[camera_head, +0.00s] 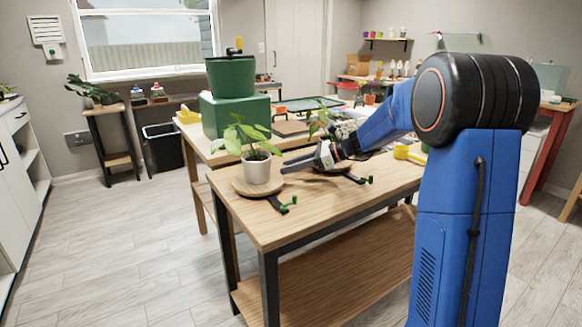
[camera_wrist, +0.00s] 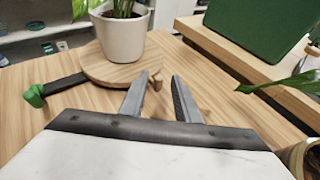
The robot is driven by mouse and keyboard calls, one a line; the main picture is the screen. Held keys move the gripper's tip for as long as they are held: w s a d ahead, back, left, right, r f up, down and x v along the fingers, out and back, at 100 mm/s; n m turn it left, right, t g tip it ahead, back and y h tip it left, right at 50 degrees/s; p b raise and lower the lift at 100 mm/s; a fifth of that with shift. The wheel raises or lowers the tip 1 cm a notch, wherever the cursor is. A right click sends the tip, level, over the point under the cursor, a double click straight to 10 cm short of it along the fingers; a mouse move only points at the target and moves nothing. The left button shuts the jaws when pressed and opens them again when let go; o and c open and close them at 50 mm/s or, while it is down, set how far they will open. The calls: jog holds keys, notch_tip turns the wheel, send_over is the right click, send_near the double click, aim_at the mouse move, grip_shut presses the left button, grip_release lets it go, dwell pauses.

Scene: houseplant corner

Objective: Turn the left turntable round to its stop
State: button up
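The left turntable (camera_head: 238,187) is a round wooden disc near the table's left end. A white pot (camera_head: 256,171) with a leafy green plant stands on it. A black bar with a green end (camera_head: 282,206) sticks out from under the disc. In the wrist view the disc (camera_wrist: 112,72) has a small wooden peg (camera_wrist: 157,83) at its near right edge. My gripper (camera_wrist: 160,80) is open, its two fingers apart, with the peg close to the left finger's tip. I cannot tell whether they touch. In the head view my gripper (camera_head: 288,167) is low over the table, right of the pot.
Another plant (camera_head: 322,118) stands behind my gripper. A green box (camera_head: 233,115) with a green pot on it is on the table behind. The table's front left is clear.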

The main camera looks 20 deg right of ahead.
jog(key=v, duration=1.7)
jog(key=shift+s+d, duration=0.15)
jog(key=c, duration=0.7)
jog(key=shift+s+a, duration=0.25)
jog(key=shift+a, duration=0.2)
grip_shut()
jog(key=s+a+m+t+h, duration=0.3)
jog(key=s+m, duration=0.1)
jog(key=x, duration=0.5)
jog(key=f+x, duration=0.1)
jog(key=x, duration=0.4)
jog(key=shift+s+d, duration=0.1)
jog(key=shift+d, duration=0.05)
jog(key=shift+w+a+f, duration=0.15)
jog(key=shift+w+a, duration=0.9)
jog(key=shift+a, duration=0.15)
jog(key=shift+w+a, duration=0.45)
